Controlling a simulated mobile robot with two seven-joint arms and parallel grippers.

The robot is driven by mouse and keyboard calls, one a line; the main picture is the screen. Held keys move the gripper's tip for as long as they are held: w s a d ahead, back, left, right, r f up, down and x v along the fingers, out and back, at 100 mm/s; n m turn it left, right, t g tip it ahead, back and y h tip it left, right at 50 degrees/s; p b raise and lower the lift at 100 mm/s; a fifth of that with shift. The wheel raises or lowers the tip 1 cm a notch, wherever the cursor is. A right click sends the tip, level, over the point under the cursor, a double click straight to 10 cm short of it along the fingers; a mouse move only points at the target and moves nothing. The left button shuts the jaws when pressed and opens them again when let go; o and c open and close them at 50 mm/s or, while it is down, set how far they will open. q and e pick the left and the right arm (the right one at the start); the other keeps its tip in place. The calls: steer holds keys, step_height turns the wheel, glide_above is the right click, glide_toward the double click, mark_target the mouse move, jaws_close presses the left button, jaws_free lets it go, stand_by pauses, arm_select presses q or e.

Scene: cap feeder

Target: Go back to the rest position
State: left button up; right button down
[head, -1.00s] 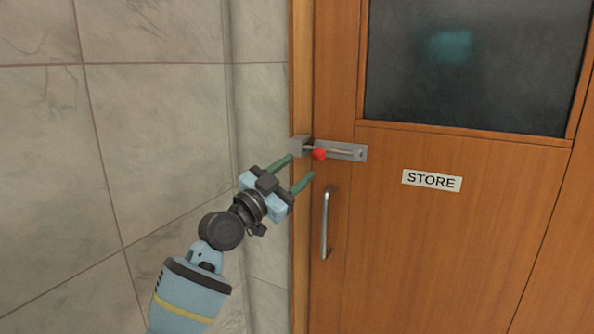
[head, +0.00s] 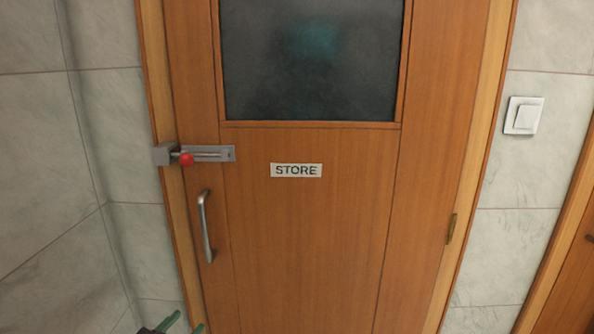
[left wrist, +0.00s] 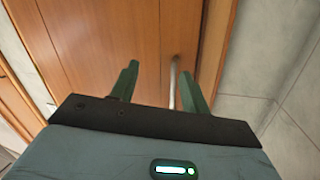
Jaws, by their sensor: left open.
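My left gripper (head: 184,326) shows only by its green fingertips at the bottom edge of the head view, below the door handle and apart from the door. In the left wrist view its two fingers (left wrist: 161,85) are spread with nothing between them. The wooden door (head: 310,230) is closed and carries a STORE sign (head: 296,170). A metal slide bolt (head: 208,153) with a red knob (head: 186,159) spans from the door to a block on the frame. My right gripper is in neither view.
A vertical metal handle (head: 206,226) is below the bolt; it also shows in the left wrist view (left wrist: 172,85). A white light switch (head: 523,116) is on the tiled wall to the right. Another wooden door edge (head: 570,270) stands at far right. Tiled wall lies left.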

arm_select(q)
steer(key=s+d+f+n+g+y+p, duration=0.15)
steer(key=s+f+g, duration=0.25)
steer(key=s+f, duration=1.35)
steer(key=s+d+f+n+g, duration=0.1)
steer(key=s+f, duration=0.1)
steer(key=s, duration=0.8)
steer(key=s+d+f+n+g+y, duration=0.1)
steer(key=s+f+g, duration=0.1)
steer(key=s, duration=0.9)
steer(key=shift+d+f+p, duration=0.15)
steer(key=shift+d+p, duration=0.1)
steer(key=shift+p, duration=0.1)
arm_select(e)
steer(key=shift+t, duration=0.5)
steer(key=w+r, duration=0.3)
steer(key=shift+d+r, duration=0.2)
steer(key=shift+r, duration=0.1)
arm_select(q)
steer(key=shift+n, duration=0.25)
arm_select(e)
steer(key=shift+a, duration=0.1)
